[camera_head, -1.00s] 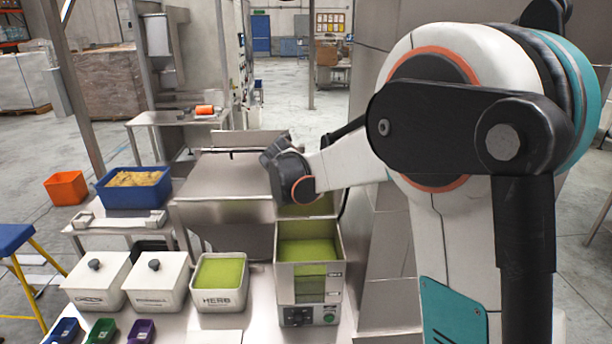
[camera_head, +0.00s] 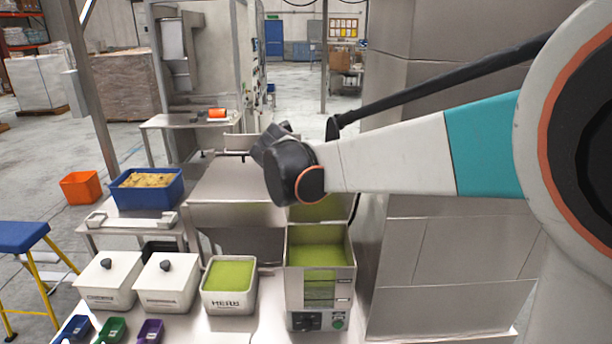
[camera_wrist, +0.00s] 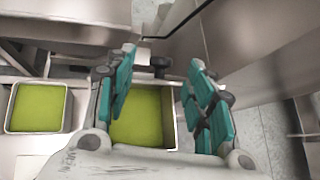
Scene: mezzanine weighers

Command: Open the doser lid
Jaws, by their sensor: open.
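The doser (camera_head: 345,285) is a steel box with knobs on its front, right of the HERB tub in the head view. Green material shows through its open top, and it also shows in the wrist view (camera_wrist: 172,140). A steel panel (camera_head: 345,208) stands upright behind the opening with a green reflection; it looks like the lid, raised. My dark wrist hangs above and behind the doser, hiding part of this panel. In the wrist view my gripper (camera_wrist: 162,62) has its teal fingers apart, with the doser opening showing between them. Nothing shows gripped; contact with the panel cannot be told.
The HERB tub (camera_head: 212,302) and two lidded white tubs stand left of the doser. A large steel bin (camera_head: 235,185) is behind them. A blue crate (camera_head: 112,192) is farther left. A tall steel cabinet (camera_head: 450,245) borders the right side.

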